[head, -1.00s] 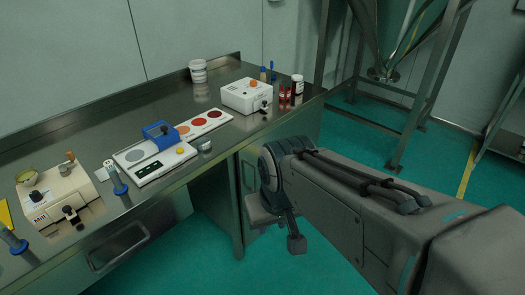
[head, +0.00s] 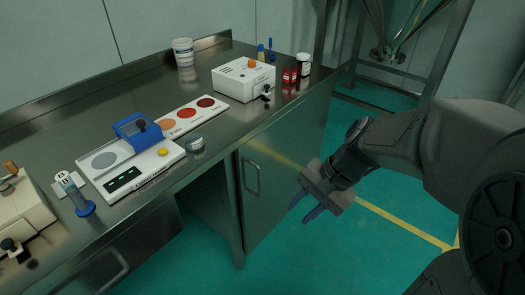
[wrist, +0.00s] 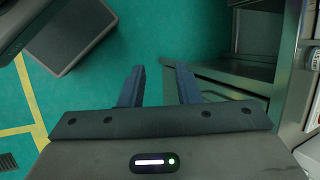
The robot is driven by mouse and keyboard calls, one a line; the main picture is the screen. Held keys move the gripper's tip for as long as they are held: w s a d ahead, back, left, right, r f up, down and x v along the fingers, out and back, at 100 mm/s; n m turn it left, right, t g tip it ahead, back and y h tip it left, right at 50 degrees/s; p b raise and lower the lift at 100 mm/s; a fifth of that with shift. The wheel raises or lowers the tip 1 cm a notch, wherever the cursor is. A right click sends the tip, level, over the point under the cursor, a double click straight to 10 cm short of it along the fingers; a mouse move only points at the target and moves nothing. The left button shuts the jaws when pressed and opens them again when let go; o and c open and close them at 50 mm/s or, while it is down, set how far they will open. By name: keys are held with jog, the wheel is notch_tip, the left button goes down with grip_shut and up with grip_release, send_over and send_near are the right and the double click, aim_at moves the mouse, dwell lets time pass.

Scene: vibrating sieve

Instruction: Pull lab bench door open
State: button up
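The lab bench door (head: 290,160) is the grey metal front panel at the right end of the bench (head: 215,165). It looks shut. Its upright bar handle (head: 250,178) sits near the door's left edge. My gripper (head: 302,209) is in front of the door, to the right of the handle and apart from it. It is tilted downward and empty. In the wrist view my gripper (wrist: 160,78) has its two dark blue fingers spread with nothing between them. The bench's metal body (wrist: 235,80) shows on the right there; I cannot make out the handle in that view.
The bench top carries a white box (head: 243,80), a scale with a blue part (head: 135,165), a white tub (head: 183,50), red jars (head: 290,76) and a beige mill (head: 20,210). A metal stand (head: 390,60) is behind. The green floor before the door is clear.

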jog(key=w+a+f+m+t+y+b, duration=0.1)
jog(key=w+a+f+m+y+b, duration=0.2)
jog(key=w+f+m+y+b, duration=0.7)
jog(key=w+d+f+m+t+b, duration=0.4)
jog(key=w+f+m+t+b, duration=0.35)
jog(key=w+f, duration=0.5)
jog(key=shift+n, duration=0.35)
jog(key=b+x, duration=0.1)
jog(key=x, duration=0.3)
jog(key=b+x, duration=0.1)
jog(key=x, duration=0.4)
jog(key=r+b+x, duration=0.1)
jog(key=x, duration=0.3)
jog(key=shift+w, duration=0.3)
jog(key=shift+c, duration=0.3)
grip_shut()
